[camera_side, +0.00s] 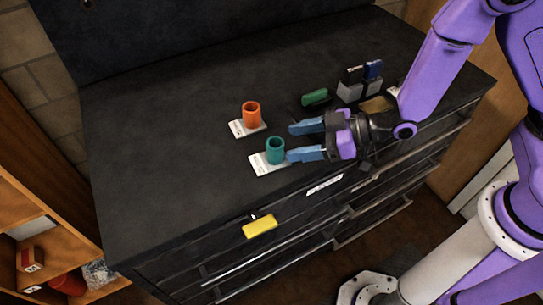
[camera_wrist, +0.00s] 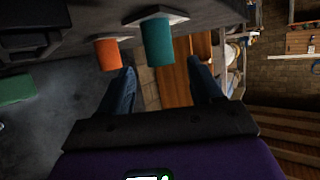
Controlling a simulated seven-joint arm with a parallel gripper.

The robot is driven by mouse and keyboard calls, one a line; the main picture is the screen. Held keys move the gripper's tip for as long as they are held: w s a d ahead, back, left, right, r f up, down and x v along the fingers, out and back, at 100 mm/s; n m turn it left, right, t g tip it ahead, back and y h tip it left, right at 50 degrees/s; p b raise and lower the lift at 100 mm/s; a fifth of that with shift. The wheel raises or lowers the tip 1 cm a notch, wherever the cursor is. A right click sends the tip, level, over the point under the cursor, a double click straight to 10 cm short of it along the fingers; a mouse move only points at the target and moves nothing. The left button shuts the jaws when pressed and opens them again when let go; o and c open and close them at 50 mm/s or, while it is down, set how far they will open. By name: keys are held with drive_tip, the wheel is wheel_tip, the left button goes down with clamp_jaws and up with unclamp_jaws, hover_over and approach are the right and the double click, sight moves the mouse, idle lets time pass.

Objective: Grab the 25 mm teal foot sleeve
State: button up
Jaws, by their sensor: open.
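The teal sleeve (camera_side: 275,150) stands upright on a white label card (camera_side: 262,168) near the front edge of the black cabinet top. It also shows in the wrist view (camera_wrist: 157,42), ahead of my fingers and roughly between their lines. My gripper (camera_side: 298,142) is open and empty, just to the right of the teal sleeve, with its blue fingers pointing left toward it. In the side view the nearer fingertip is close to the sleeve; I cannot tell whether it touches. The gripper's fingers also show in the wrist view (camera_wrist: 163,82).
An orange sleeve (camera_side: 251,115) stands on its own card behind the teal one. A green block (camera_side: 315,97) and grey blocks (camera_side: 349,91) lie behind my gripper. A yellow label (camera_side: 260,226) is on the cabinet front. The left cabinet top is clear.

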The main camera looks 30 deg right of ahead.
sight(273, 146)
drive_tip(key=shift+x, duration=3.25)
clamp_jaws()
